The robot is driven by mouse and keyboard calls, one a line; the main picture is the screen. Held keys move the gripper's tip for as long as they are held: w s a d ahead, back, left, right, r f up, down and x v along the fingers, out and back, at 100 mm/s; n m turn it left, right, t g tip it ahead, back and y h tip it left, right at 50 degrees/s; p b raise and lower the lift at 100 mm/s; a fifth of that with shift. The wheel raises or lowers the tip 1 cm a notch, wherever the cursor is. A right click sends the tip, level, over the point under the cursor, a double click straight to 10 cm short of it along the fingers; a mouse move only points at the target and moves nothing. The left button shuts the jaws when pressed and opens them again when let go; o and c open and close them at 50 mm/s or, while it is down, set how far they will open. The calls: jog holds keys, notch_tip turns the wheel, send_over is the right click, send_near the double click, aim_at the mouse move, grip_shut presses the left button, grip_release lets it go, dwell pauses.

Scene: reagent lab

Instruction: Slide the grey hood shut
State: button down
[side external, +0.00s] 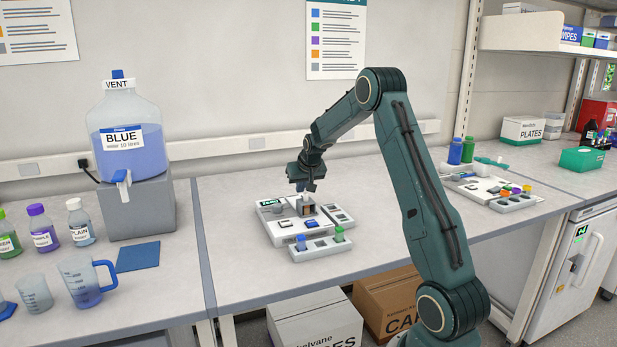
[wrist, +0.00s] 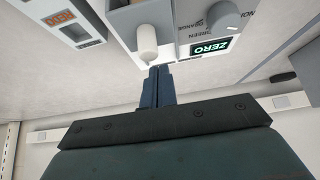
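The grey hood (side external: 307,206) is a small box on the white bench instrument (side external: 279,232) in the middle of the table. In the wrist view, a grey block that looks like the hood (wrist: 124,18) is at the top edge, with a rounded white knob (wrist: 147,42) on its face. My gripper (side external: 308,187) points down just above the hood in the side view. In the wrist view my gripper's dark fingers (wrist: 158,72) are together with nothing seen between them. Their tips are close to the knob; whether they touch it is unclear.
A grey dial (wrist: 222,15) and a lit ZERO display (wrist: 224,46) are beside the hood. A rack (side external: 320,244) with a blue and a green cap stands at the instrument's front. A blue jug (side external: 84,281) and large bottle (side external: 128,140) are at left.

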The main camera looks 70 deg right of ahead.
jog(key=shift+r, duration=2.5)
jog(key=shift+a, duration=0.1)
jog(key=s+a+r+n+y, duration=0.1)
jog(key=s+a+r, duration=0.25)
jog(key=a, duration=0.55)
jog(key=s+a+r+n+t+y, duration=0.15)
jog(key=a+r, duration=0.25)
jog(key=a, duration=0.5)
jog(key=s+a+r+n, duration=0.2)
jog(key=s+a+r, duration=0.1)
jog(key=a, duration=0.6)
jog(key=s+a+f+n+y, duration=0.1)
jog(key=s+a+n, duration=0.1)
jog(key=s+a, duration=0.5)
jog(key=s+a+f+n+y, duration=0.1)
jog(key=s+a+f+n, duration=0.1)
jog(key=s+a, duration=0.5)
jog(key=s, duration=0.4)
jog(key=shift+s+g, duration=0.25)
jog(key=shift+g, duration=0.1)
jog(key=shift+a+f+n, duration=0.1)
jog(key=shift+n, duration=0.15)
